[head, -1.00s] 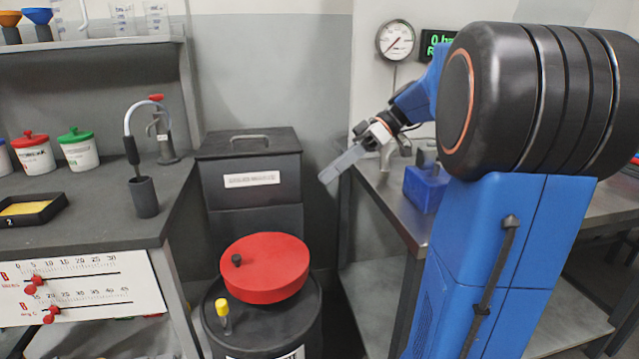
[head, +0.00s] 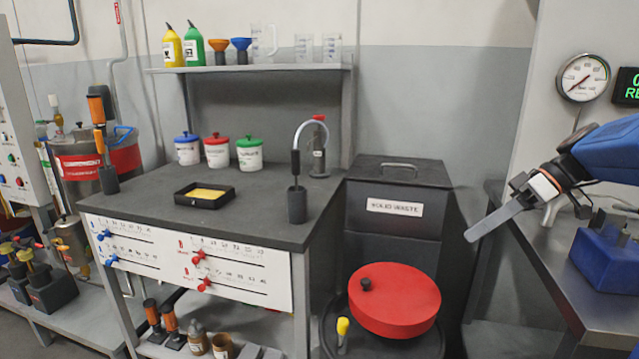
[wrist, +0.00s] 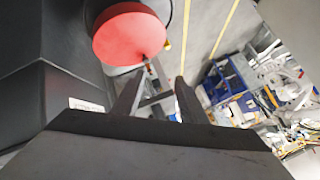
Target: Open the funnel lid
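The funnel lid is a round red disc (head: 398,298) with a small black knob near its left edge. It lies over the top of a black drum (head: 402,348) at the lower middle of the head view. In the wrist view the red lid (wrist: 125,36) shows at the top, beyond the fingers. My gripper (head: 478,234) is up and to the right of the lid in the head view, apart from it. In the wrist view the two fingers of my gripper (wrist: 154,88) stand apart with nothing held between them.
A black solid waste bin (head: 393,240) stands behind the drum. A yellow-topped fitting (head: 343,327) rises from the drum left of the lid. A grey bench (head: 150,212) is at left, and a metal table (head: 560,275) with a blue block (head: 605,255) at right.

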